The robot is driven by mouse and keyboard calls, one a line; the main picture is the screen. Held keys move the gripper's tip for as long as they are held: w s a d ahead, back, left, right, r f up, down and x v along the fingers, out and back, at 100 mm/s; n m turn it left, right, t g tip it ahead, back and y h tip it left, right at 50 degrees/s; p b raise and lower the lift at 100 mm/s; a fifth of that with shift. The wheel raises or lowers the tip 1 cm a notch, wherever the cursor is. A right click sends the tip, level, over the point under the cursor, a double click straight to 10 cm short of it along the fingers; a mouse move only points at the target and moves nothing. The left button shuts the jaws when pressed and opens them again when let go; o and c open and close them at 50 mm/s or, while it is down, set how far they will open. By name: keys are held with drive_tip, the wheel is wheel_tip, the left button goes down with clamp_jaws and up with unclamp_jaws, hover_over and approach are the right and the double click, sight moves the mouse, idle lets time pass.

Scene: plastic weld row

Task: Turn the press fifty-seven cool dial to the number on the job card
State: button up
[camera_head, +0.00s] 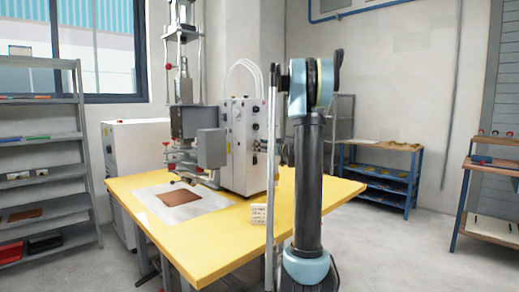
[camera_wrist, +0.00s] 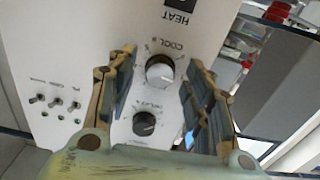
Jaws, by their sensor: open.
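The cool dial (camera_wrist: 160,72) is a silver knob on the white panel, labelled COOL, seen upside down in the wrist view. My gripper (camera_wrist: 161,62) is open, with one finger to each side of the cool dial; I cannot tell whether either touches it. The dial's setting is too small to read. In the head view the white control box (camera_head: 238,125) stands on the yellow table (camera_head: 225,240) beside the press (camera_head: 188,120). A small white card (camera_head: 259,214) with unreadable print stands near the table's right edge.
A black knob (camera_wrist: 144,123) sits close to the cool dial, between my fingers. Several toggle switches (camera_wrist: 57,102) are at the panel's left. A brown sheet (camera_head: 182,200) lies on a pale mat before the press. Grey shelves (camera_head: 40,130) stand left, a blue rack (camera_head: 380,180) behind right.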

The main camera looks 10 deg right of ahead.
drive_tip(key=shift+w+a, duration=0.1)
drive_tip(key=shift+w, duration=0.1)
drive_tip(key=c, duration=1)
drive_tip(key=shift+c, duration=0.2)
